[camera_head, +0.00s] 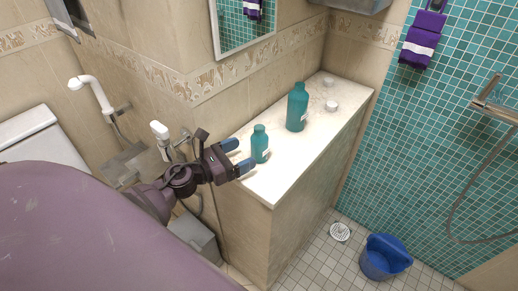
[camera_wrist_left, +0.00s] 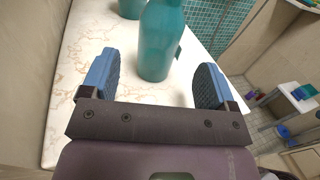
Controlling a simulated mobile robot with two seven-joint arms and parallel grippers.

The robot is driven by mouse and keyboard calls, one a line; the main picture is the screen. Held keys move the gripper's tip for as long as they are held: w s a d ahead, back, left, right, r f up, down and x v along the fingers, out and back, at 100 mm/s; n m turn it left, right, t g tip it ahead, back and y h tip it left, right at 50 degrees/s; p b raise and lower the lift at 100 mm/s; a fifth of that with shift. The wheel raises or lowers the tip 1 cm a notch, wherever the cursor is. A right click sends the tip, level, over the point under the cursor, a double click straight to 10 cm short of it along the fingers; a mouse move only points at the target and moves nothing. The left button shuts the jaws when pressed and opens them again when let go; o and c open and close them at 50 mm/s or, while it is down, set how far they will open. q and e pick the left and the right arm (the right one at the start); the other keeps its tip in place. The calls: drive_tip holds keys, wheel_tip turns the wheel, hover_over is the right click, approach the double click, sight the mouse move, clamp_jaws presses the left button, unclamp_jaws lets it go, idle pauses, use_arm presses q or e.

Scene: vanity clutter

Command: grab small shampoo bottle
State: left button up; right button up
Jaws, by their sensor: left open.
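The small teal shampoo bottle (camera_head: 260,144) stands upright near the front left end of the marble counter (camera_head: 283,176). My left gripper (camera_head: 239,157) is open beside it, with blue fingertips at the counter's left edge. In the left wrist view the bottle (camera_wrist_left: 160,45) stands just ahead of and between the two open fingers (camera_wrist_left: 158,85), with clear space on both sides; its top is cut off. A larger teal bottle (camera_head: 297,108) stands behind it on the counter. My right gripper is not in view.
Two small white round items (camera_head: 332,105) lie toward the back of the counter. The wall with the mirror (camera_head: 245,25) borders the counter's left side. A blue bucket (camera_head: 384,258) stands on the floor at right. The counter's front right is clear.

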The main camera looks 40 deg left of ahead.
use_arm(q)
drive_tip(key=shift+x, duration=0.9)
drive_tip(key=p+x, duration=0.1)
drive_tip(key=x, duration=0.2)
drive_tip(key=shift+w, duration=0.25)
drive_tip(key=shift+w+d, duration=0.25)
drive_tip(key=shift+w, duration=0.3)
drive_tip(key=c, duration=0.9)
drive_tip(key=shift+c, duration=1.1)
drive_tip(key=shift+r, duration=0.35)
wheel_tip(320, 180, up, 10)
drive_tip(key=p, duration=0.6)
wheel_tip(320, 180, up, 6)
drive_tip(key=p, duration=0.1)
hover_over(252, 147)
drive_tip(key=w, duration=0.2)
drive_tip(key=shift+w+d+f, duration=0.2)
drive_tip(key=shift+d+f, duration=0.05)
drive_tip(key=shift+d, duration=0.2)
drive_tip(key=shift+r, duration=1.9)
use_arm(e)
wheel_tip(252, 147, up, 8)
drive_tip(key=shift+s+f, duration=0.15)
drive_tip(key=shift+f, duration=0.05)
